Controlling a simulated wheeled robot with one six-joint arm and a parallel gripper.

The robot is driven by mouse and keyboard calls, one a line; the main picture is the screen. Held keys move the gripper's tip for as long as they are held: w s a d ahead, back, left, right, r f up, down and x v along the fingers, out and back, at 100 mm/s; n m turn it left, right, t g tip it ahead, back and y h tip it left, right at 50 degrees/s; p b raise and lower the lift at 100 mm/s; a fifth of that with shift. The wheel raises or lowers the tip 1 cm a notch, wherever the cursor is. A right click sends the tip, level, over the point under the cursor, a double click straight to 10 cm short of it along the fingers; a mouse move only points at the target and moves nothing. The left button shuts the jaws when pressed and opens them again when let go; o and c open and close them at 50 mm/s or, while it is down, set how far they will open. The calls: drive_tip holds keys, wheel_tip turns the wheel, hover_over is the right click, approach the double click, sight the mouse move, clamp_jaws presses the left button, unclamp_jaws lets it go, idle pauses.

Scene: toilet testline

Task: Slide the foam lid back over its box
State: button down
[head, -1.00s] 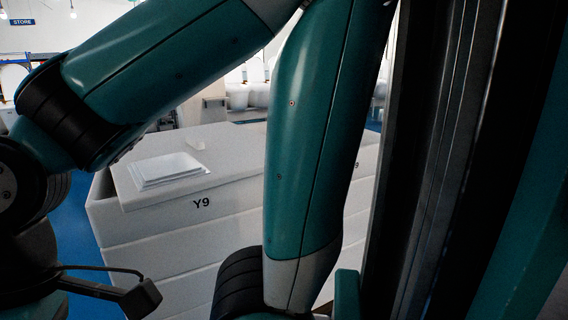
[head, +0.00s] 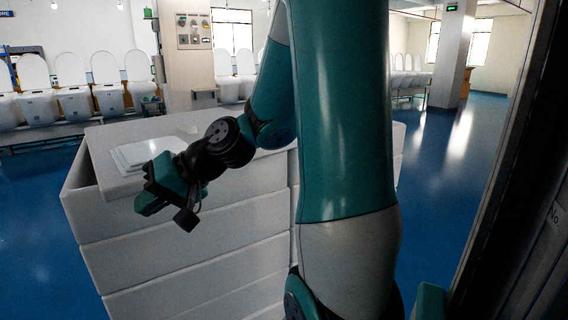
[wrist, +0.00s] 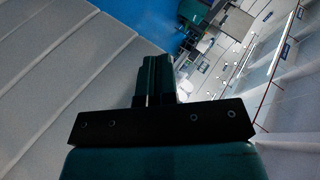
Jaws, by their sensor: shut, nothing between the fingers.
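The white foam lid (head: 145,130) lies on the top white foam box (head: 95,222) of a stack in the head view. The lid sits shifted to the right, so a strip at the box's left end (head: 76,180) is uncovered. My gripper (head: 148,202) is in front of the lid's front side, near the left end; whether it touches cannot be told. In the wrist view the gripper fingers (wrist: 156,78) are together, with nothing between them. My arm hides the right part of the lid and box.
A pile of white sheets (head: 140,152) lies on the lid. More foam boxes (head: 150,250) are stacked below. Blue floor (head: 30,220) is open left of the stack. Rows of white toilets (head: 75,100) and a pillar (head: 195,55) stand behind.

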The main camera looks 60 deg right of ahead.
drive_tip(key=d+f+m+t+h+b, duration=0.2)
drive_tip(key=d+m+t+h, duration=0.4)
drive_tip(key=d, duration=0.9)
drive_tip(key=s+d+f+m+h+b, duration=0.1)
drive_tip(key=s+d+m+h+b, duration=0.1)
drive_tip(key=s+d+m+h, duration=0.7)
drive_tip(key=s+d+m+h+b, duration=0.25)
drive_tip(key=s+d+m, duration=0.3)
drive_tip(key=d, duration=0.75)
drive_tip(key=w+a+p+x, duration=0.1)
drive_tip(key=p+x, duration=0.9)
drive_tip(key=x, duration=0.2)
drive_tip(key=shift+f+g+p, duration=0.3)
drive_tip(key=shift+f+g, duration=0.1)
drive_tip(key=shift+f, duration=0.15)
drive_tip(key=shift+a, duration=0.1)
